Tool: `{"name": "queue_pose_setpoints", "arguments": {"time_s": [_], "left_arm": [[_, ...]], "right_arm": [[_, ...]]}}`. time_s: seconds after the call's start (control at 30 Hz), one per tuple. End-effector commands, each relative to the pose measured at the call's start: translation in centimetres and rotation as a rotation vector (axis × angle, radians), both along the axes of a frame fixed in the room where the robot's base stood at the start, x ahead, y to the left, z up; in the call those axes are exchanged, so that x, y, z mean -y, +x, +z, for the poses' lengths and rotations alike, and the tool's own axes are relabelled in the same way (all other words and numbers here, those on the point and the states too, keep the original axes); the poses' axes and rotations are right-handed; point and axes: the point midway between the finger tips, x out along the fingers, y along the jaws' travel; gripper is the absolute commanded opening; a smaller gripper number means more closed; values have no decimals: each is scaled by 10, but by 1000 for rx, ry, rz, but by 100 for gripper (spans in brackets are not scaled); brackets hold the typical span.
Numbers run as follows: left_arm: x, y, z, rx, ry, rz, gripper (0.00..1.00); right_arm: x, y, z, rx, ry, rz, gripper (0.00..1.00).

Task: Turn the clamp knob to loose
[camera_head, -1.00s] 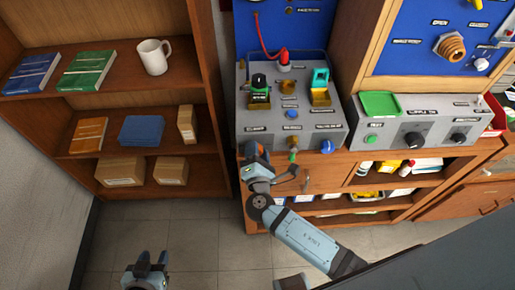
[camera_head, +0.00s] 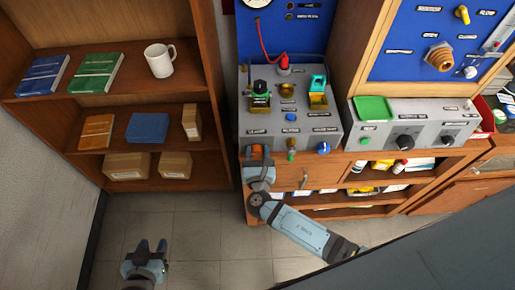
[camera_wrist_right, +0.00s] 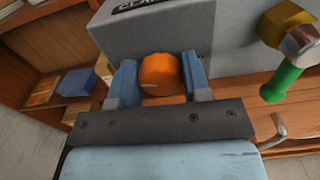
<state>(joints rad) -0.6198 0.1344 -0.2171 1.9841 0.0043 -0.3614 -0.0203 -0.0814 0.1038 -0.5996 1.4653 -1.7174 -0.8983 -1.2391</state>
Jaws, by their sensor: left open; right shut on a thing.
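The clamp knob (camera_wrist_right: 161,73) is orange and sits on the front face of a grey box (camera_wrist_right: 150,30) in the right wrist view, under a partly cut-off label. A light mark shows on the knob. My right gripper (camera_wrist_right: 161,82) is shut on the knob, one finger on each side. In the head view the right gripper (camera_head: 257,158) is at the front left corner of the grey test unit (camera_head: 307,135), mostly covering the knob. My left gripper (camera_head: 152,248) is open and empty, low over the floor, away from the unit.
A brass valve with a green handle (camera_wrist_right: 282,82) stands right of the knob. A blue knob (camera_head: 323,148) is further right on the unit. A wooden shelf (camera_head: 215,130) with books, boxes and a white mug (camera_head: 159,60) stands at left. The floor is clear.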

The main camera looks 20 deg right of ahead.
Motion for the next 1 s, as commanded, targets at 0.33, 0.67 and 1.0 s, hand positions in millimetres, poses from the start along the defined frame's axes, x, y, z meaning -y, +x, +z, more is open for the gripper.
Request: {"name": "queue_pose_setpoints", "arguments": {"time_s": [0.33,0.67,1.0], "left_arm": [[0,-3,15,-4,-1,5,43],[-1,-4,18,-5,0,7,43],[-1,-3,18,-3,0,8,43]], "right_arm": [[0,2,4,-46,-182,-3,20],[0,3,3,-61,-237,-3,20],[0,3,3,-62,-239,-3,20]]}}
